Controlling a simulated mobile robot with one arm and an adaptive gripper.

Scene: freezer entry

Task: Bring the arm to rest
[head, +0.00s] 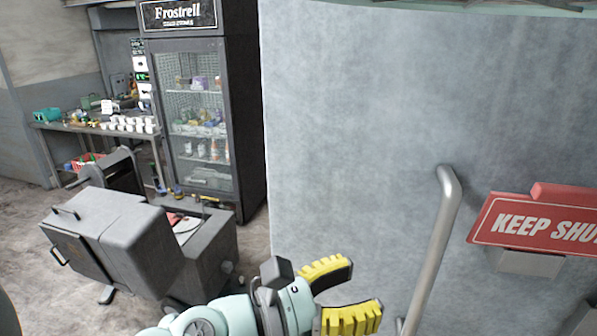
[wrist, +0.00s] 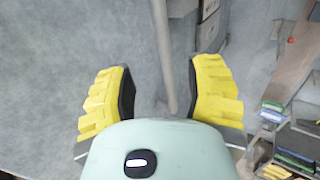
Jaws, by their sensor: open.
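My gripper (head: 343,296) is in the lower middle of the head view, with its yellow padded fingers spread apart and nothing between them. In the wrist view my gripper (wrist: 160,95) also shows both fingers wide open. A grey door panel (head: 350,120) with a metal bar handle (head: 436,245) stands in front of the arm. In the head view the handle is to the right of the fingers. In the wrist view the handle (wrist: 164,50) lies beyond the gap between the fingers; I cannot tell how far.
A red "KEEP SHUT" sign (head: 540,222) is at the right. A glass-front fridge (head: 200,115) stands left of the door panel. A grey machine (head: 115,235) is on the floor at the left, before a cluttered table (head: 70,127). Open floor (head: 35,215) shows at far left.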

